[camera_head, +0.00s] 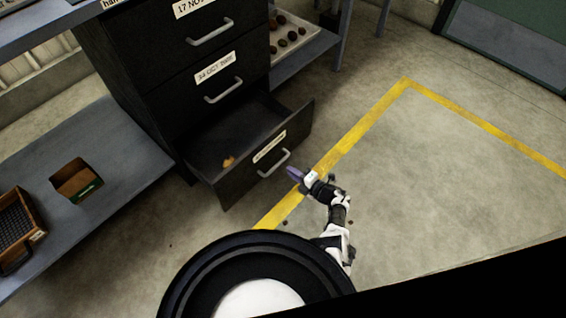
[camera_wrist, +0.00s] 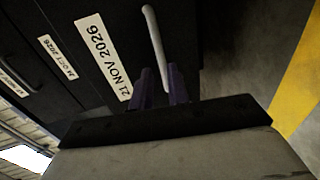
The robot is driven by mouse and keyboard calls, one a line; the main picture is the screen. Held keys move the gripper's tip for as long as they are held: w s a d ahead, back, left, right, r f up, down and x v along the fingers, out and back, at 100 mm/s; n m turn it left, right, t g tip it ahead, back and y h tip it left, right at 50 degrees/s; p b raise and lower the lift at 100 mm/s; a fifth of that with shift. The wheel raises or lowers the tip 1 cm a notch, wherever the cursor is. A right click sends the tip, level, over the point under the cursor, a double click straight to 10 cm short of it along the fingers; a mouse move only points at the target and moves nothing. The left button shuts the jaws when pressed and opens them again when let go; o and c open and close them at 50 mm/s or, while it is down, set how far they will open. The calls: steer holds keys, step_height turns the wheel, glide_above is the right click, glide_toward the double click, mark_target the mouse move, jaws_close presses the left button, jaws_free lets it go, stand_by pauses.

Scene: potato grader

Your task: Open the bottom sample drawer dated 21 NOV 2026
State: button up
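The bottom drawer (camera_head: 232,183) of the dark cabinet is pulled well out, its inside showing from above. Its front label reads 21 NOV 2026 in the wrist view (camera_wrist: 104,55); it is too small to read in the head view. The drawer's pale bar handle (camera_head: 274,164) also shows in the wrist view (camera_wrist: 152,35). My gripper (camera_head: 293,173) is just off the drawer front, near the handle. In the wrist view its purple fingers (camera_wrist: 161,86) stand apart with the handle's near end seen between them; in the head view they look clear of the handle.
A small yellowish lump (camera_head: 228,161) lies in the open drawer. Two drawers above, the middle one (camera_head: 222,88) labelled OCT, are shut. A low shelf (camera_head: 100,150) with crates stands left. The floor right of the drawer, around a yellow line (camera_head: 370,118), is clear.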

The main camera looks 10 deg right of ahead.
steer(key=p+v, duration=0.1)
steer(key=v, duration=0.5)
steer(key=shift+a, duration=0.1)
stand_by(0.4)
